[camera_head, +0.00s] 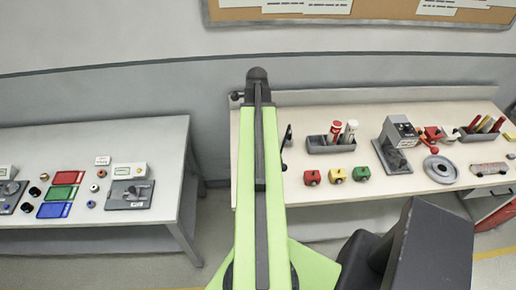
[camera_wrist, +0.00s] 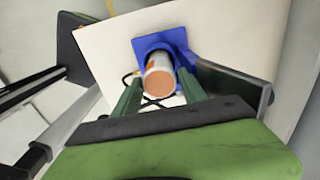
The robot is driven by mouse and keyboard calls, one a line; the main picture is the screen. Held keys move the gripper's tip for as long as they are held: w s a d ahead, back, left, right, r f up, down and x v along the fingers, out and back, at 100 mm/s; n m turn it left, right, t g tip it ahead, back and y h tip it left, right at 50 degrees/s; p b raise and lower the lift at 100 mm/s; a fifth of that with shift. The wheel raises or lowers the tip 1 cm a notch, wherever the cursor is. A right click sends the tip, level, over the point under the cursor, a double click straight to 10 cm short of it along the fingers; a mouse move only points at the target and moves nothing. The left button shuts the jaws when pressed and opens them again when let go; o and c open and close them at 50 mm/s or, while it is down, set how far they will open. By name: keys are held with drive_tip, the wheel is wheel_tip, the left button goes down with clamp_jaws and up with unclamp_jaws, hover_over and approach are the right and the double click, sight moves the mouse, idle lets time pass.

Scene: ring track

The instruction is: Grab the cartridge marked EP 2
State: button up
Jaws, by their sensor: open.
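In the wrist view, a short cylinder (camera_wrist: 159,80) with a pale body and an orange end stands in front of a blue square holder (camera_wrist: 178,37). My gripper (camera_wrist: 160,76) is open, with one green finger on each side of the cylinder. I cannot tell whether the fingers touch it. No EP 2 marking is readable on it. In the head view, a red cartridge (camera_head: 335,131) and a white one (camera_head: 350,132) stand in a grey rack (camera_head: 327,145) on the right bench; their labels are too small to read. My arm hides my gripper there.
The right bench (camera_head: 400,206) also holds small red, yellow and green blocks (camera_head: 337,175), a grey machine (camera_head: 396,145), a round grey dish (camera_head: 440,169) and a pen rack (camera_head: 482,130). The left bench (camera_head: 150,133) holds coloured trays (camera_head: 62,193) and devices. A floor gap (camera_head: 212,207) separates the benches.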

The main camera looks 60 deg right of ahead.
drive_tip(key=shift+f, duration=0.8)
clamp_jaws()
